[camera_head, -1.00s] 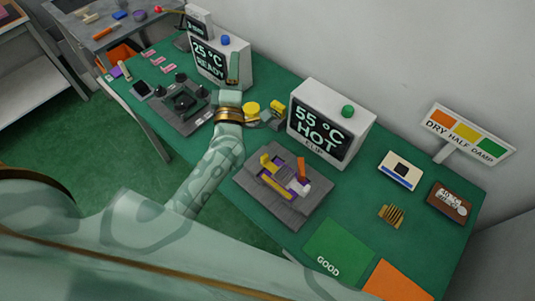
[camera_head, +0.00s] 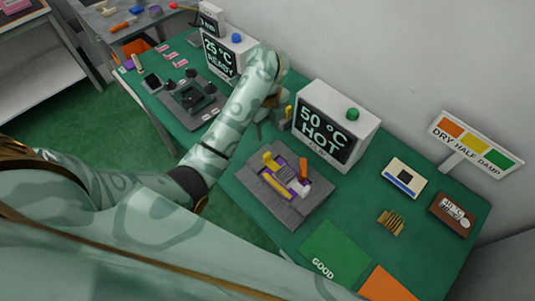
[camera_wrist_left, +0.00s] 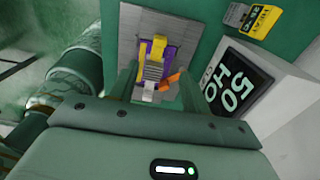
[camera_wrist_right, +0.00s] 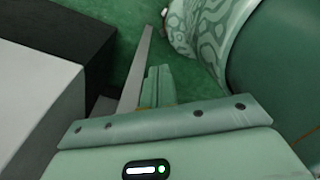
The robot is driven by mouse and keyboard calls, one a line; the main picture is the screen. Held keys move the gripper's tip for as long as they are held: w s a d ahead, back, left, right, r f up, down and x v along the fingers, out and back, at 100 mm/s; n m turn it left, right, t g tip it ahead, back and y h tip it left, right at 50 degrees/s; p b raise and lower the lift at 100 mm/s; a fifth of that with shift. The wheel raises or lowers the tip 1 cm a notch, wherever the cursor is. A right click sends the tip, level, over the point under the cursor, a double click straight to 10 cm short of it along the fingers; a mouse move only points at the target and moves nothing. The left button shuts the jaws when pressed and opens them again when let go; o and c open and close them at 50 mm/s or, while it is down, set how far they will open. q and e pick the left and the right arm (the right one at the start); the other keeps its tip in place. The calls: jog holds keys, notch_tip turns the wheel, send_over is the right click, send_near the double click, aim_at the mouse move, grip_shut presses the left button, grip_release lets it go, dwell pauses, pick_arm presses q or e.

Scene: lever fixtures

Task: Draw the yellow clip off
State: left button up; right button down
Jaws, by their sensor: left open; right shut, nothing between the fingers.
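The grey fixture plate (camera_head: 254,185) lies on the green table in front of the HOT display. On it sits a purple holder with yellow parts (camera_head: 269,160), an upright orange lever (camera_head: 303,167) and a white block. The left wrist view shows the yellow piece (camera_wrist_left: 158,46) on the purple holder, beside a ribbed grey part (camera_wrist_left: 153,71) and the orange lever (camera_wrist_left: 174,78). Which yellow part is the clip is unclear. My left gripper (camera_wrist_left: 158,84) is open, above and apart from the fixture; my arm mostly hides it in the head view. My right gripper (camera_wrist_right: 157,80) is shut and empty.
The display box (camera_head: 336,122) reads 50 °C HOT and stands close behind the fixture. A green GOOD mat (camera_head: 335,250) and an orange mat (camera_head: 393,284) lie at the front. A second dark fixture (camera_head: 193,103) stands left. A brass ribbed piece (camera_head: 391,222) lies right.

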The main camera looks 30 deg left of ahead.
aim_at(267, 154)
pick_arm(q)
notch_tip(267, 154, down, 13)
jog(key=b, duration=0.5)
jog(key=shift+f, duration=0.1)
